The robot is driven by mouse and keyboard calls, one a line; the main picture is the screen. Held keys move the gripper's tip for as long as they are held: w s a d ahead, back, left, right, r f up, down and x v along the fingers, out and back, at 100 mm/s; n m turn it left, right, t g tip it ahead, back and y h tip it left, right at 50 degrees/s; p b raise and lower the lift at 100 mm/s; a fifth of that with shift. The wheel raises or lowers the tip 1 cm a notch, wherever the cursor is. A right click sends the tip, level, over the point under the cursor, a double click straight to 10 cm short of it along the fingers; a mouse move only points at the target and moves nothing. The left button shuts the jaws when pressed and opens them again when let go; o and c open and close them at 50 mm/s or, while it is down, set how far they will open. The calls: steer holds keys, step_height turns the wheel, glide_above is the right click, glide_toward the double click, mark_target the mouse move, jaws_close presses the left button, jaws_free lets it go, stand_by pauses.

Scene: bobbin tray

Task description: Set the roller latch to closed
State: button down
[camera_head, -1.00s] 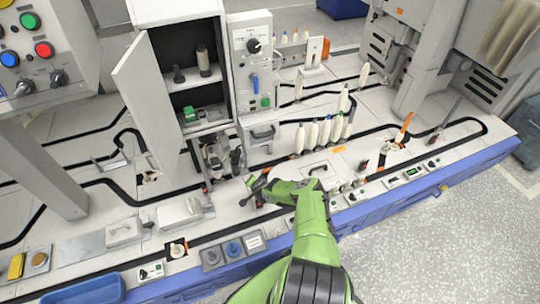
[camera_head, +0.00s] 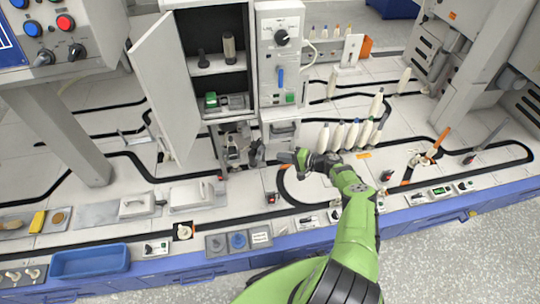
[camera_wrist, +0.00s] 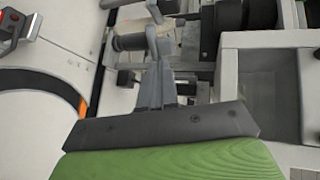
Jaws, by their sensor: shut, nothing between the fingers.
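My gripper (camera_head: 282,157) is shut and empty, pointing left toward the roller mechanism (camera_head: 236,146) below the small open cabinet. This mechanism has dark rollers and grey metal parts; I take it to hold the roller latch, but which part is the latch is too small to tell. In the wrist view, my grey fingers (camera_wrist: 155,78) are together and reach up toward a pale bracket with a grey roller (camera_wrist: 130,42). Whether the fingers touch it cannot be told. Black cylinders (camera_wrist: 238,14) show at the top. The latch's setting is not clear.
The open cabinet (camera_head: 219,63) and its door (camera_head: 168,92) stand above the mechanism. A control panel (camera_head: 281,60) is beside it. Several white bobbins (camera_head: 352,135) stand to the right of my gripper. A red button box (camera_head: 270,198) is in front.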

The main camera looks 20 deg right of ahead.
mark_target(261, 151)
steer(key=x, duration=0.2)
steer(key=b+x, duration=0.1)
steer(key=x, duration=0.1)
steer(key=r+b+x, duration=0.1)
steer(key=x, duration=0.1)
steer(key=shift+w+a, duration=0.2)
steer(key=shift+w, duration=0.1)
